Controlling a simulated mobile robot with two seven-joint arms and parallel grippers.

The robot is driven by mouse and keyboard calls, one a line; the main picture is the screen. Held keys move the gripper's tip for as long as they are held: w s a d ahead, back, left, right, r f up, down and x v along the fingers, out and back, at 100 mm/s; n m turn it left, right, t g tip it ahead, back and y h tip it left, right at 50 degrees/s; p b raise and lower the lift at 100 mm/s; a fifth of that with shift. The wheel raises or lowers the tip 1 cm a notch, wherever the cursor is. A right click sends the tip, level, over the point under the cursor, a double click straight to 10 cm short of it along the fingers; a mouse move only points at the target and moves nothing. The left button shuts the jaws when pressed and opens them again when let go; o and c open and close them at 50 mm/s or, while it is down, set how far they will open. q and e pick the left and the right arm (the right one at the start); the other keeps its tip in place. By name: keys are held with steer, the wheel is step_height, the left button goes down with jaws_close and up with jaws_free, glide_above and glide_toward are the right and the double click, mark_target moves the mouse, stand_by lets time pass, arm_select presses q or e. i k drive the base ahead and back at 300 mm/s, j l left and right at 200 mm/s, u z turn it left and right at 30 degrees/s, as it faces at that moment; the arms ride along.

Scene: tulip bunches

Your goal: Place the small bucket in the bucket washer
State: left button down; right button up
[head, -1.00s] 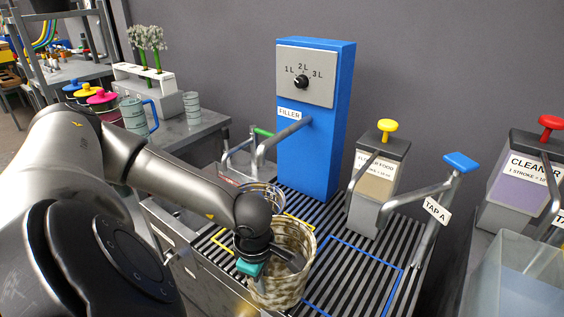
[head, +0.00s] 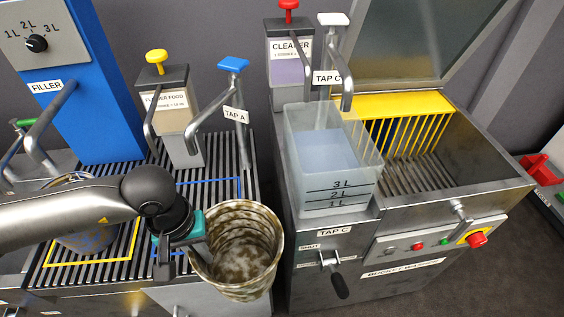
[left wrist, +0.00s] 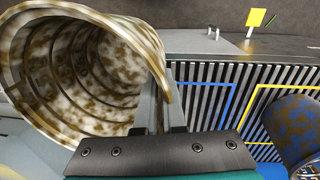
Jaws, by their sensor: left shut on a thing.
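A dirty bucket (head: 245,245), mottled brown and cream, is held by my left gripper (head: 200,246) at its left rim. It is tilted, its mouth facing up toward the head camera, at the front right of the slatted counter. The left wrist view shows the bucket (left wrist: 95,75) large at the left, its wall between the gripper fingers (left wrist: 168,108). The bucket washer (head: 440,268) stands to the right with its lid (head: 420,40) raised. Its steel basin has a slatted floor (head: 415,170) and looks empty. The bucket is left of the washer, apart from the basin.
A translucent measuring tank (head: 325,155) under Tap C stands between bucket and basin. Tap A (head: 218,100), the flower food dispenser (head: 175,110) and blue filler (head: 90,100) stand behind. A second bucket (head: 85,235) sits in the yellow outline, partly behind my arm.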

mark_target(404, 189)
steer(key=k, duration=0.6)
steer(key=l+z, duration=0.15)
steer(key=z, duration=2.55)
steer(key=i+j+z, duration=0.1)
steer(key=i+j, duration=0.2)
steer(key=i, duration=0.25)
steer(key=i+j, duration=0.35)
steer(key=i, duration=0.2)
steer(key=i+j, duration=0.1)
steer(key=i, duration=0.5)
steer(key=i+j, duration=0.1)
steer(key=i, duration=0.5)
steer(key=i+u, duration=0.15)
steer(key=u, duration=0.2)
steer(key=i+l+u, duration=0.1)
steer(key=u, duration=0.25)
steer(key=i+l+u, duration=0.1)
steer(key=u, duration=0.2)
steer(key=i+u, duration=0.1)
steer(key=u, duration=2.75)
